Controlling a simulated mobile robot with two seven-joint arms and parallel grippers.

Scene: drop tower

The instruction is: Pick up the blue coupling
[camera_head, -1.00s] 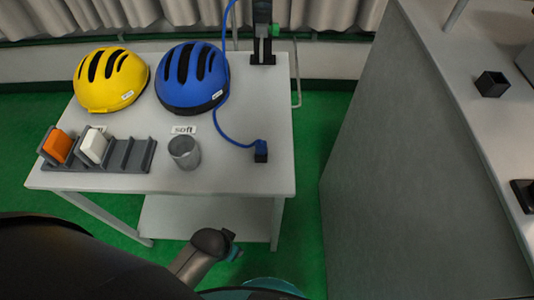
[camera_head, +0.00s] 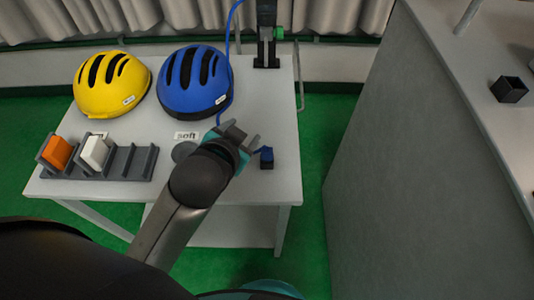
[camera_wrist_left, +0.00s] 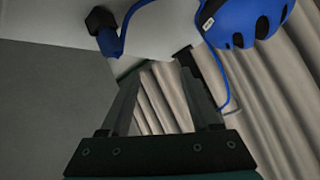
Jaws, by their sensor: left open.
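The blue coupling (camera_head: 266,152) is at the end of a blue hose and sits upright on a small dark block (camera_head: 267,164) near the table's right edge. It also shows in the left wrist view (camera_wrist_left: 109,42) at the upper left, with the dark block (camera_wrist_left: 100,20) behind it. My left gripper (camera_head: 244,134) is over the table, just left of the coupling. Its two fingers (camera_wrist_left: 158,75) are spread, with nothing between them. My arm and gripper hide part of the hose in the head view. My right gripper is not in view.
A blue helmet (camera_head: 190,82) and a yellow helmet (camera_head: 112,85) lie at the back left of the table (camera_head: 285,110). A grey rack (camera_head: 128,163) holds an orange and a white block. A dark stand (camera_head: 267,45) is at the back. A grey counter (camera_head: 440,130) is at the right.

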